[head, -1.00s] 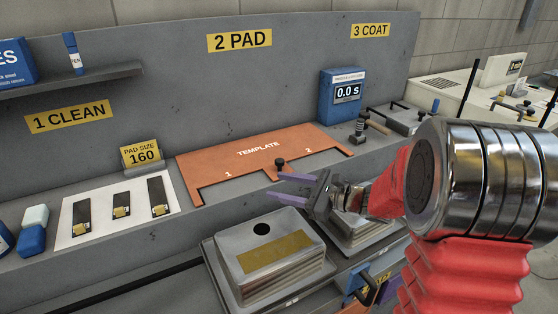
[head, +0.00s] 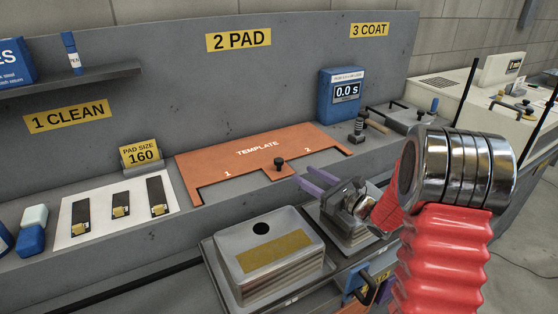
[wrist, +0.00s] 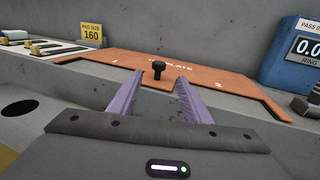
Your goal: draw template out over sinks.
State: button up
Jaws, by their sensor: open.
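The orange template (head: 236,165) lies flat on the grey ledge, with a black knob (head: 279,163) near its front edge between the areas marked 1 and 2. My gripper (head: 311,180) is open and empty, in front of the template and to the right of the knob in the head view. In the wrist view the knob (wrist: 158,68) stands beyond and between the two purple fingers (wrist: 156,88), apart from them. Two sinks, one left (head: 292,221) and one right (head: 325,217), sit below the ledge. My gripper partly hides the right one.
Three dark strips lie on a white sheet (head: 98,231) left of the template, near a "PAD SIZE 160" sign (head: 141,156).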

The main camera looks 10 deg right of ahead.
aim_at(281, 160)
jog(key=x, duration=1.3)
jog(key=shift+a, duration=0.1)
jog(key=shift+c, duration=0.2)
grip_shut()
jog(key=shift+d, duration=0.3)
jog(key=shift+a, duration=0.15)
jog(key=shift+s+d, duration=0.2)
jog(key=shift+s, duration=0.1)
jog(key=s+d, duration=0.3)
jog(key=s, duration=0.6)
jog(key=s+d, duration=0.3)
jog(key=s, duration=0.7)
